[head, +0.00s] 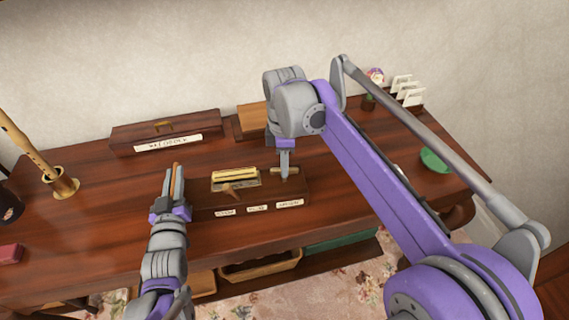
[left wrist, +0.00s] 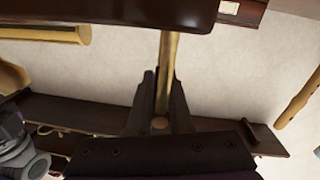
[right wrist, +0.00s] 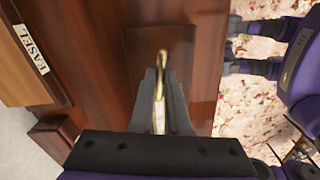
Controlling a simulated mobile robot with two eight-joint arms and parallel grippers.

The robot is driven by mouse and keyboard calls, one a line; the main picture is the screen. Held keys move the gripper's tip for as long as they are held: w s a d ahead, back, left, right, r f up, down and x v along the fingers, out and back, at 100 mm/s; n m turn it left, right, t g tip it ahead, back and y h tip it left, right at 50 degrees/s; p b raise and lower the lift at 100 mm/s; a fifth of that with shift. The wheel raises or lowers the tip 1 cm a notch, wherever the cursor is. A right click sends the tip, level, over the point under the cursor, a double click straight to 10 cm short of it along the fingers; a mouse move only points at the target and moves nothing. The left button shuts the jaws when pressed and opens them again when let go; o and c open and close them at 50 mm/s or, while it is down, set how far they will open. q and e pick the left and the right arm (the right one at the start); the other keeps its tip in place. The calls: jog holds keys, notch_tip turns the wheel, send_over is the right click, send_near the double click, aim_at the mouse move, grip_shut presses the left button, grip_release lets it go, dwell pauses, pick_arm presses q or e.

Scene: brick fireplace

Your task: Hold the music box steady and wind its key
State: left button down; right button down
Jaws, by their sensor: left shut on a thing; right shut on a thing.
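The music box (head: 235,203) is a dark wooden box with small white labels on its front, standing near the desk's front edge. A brass mechanism (head: 235,179) and a brown peg are on its top. My right gripper (head: 284,176) comes down from above at its right end, shut on the brass key (right wrist: 161,62), which stands over a dark wooden panel. My left gripper (head: 176,182) is at the box's left end, shut on a narrow golden-brown rod (left wrist: 167,70). Whether that rod is fixed to the music box I cannot tell.
A long labelled wooden box (head: 165,132) lies at the back of the desk (head: 110,225). A flute in a brass stand (head: 65,186) is at the left. A green dish (head: 434,161) and a card holder (head: 407,92) are at the right. My right arm covers much of the right side.

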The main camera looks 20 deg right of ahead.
jog(key=m, duration=1.3)
jog(key=shift+m, duration=0.3)
jog(key=m, duration=0.3)
jog(key=shift+m, duration=0.3)
jog(key=m, duration=0.4)
jog(key=shift+m, duration=0.3)
jog(key=m, duration=0.8)
jog(key=shift+m, duration=1.8)
